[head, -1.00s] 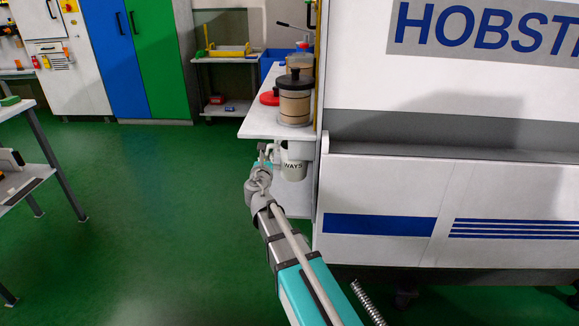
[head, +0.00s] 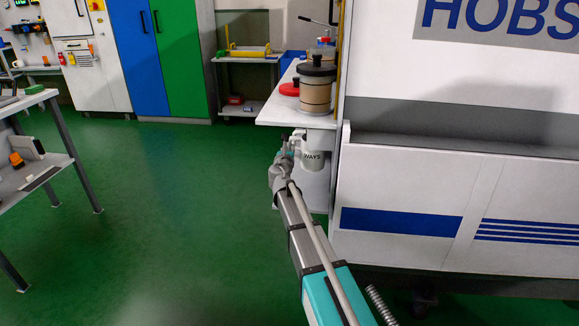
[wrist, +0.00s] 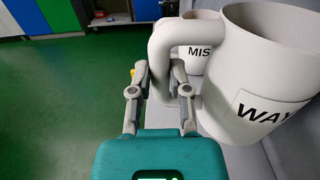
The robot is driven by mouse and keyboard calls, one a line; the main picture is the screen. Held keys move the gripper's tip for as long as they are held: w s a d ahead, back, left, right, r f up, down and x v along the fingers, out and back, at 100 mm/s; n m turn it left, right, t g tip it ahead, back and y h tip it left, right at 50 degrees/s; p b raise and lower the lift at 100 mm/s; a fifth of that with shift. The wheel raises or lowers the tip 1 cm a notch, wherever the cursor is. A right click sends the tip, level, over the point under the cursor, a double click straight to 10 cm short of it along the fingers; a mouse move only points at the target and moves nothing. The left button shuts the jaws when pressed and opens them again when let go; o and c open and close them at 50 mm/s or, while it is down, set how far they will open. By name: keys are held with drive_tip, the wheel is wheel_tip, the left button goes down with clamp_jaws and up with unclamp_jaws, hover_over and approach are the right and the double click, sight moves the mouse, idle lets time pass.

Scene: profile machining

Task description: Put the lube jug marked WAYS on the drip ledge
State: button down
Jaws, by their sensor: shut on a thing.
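The lube jug marked WAYS (head: 313,157) is white with black lettering and shows just below the upper white shelf. In the wrist view the WAYS jug (wrist: 250,85) is large and upright at the right. My gripper (head: 288,150) is at its left side. In the wrist view my gripper (wrist: 160,72) has a finger on each side of the jug's handle and is shut on it. A second white jug marked MIS (wrist: 205,62) stands behind the handle, partly hidden. I cannot tell whether the WAYS jug rests on the surface beneath it. I cannot tell which surface is the drip ledge.
The upper shelf (head: 285,113) carries a black-lidded container (head: 317,85) and a red-lidded thing (head: 290,89). The large white machine (head: 400,195) stands close on the right. A bench (head: 45,168) is at the far left. The green floor (head: 165,200) between is clear.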

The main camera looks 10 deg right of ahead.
drive_tip(key=shift+w+d+f+b, duration=0.25)
drive_tip(key=shift+w+f+b, duration=0.55)
drive_tip(key=shift+w+f, duration=0.3)
drive_tip(key=shift+s+f, duration=0.1)
drive_tip(key=shift+w+d+f+b, duration=0.1)
drive_tip(key=shift+w+f+b, duration=0.1)
drive_tip(key=shift+f+b, duration=0.8)
drive_tip(key=shift+w+f+b, duration=0.15)
drive_tip(key=shift+f+b, duration=0.85)
drive_tip(key=shift+f, duration=0.15)
drive_tip(key=c, duration=0.6)
unclamp_jaws()
drive_tip(key=shift+r, duration=0.2)
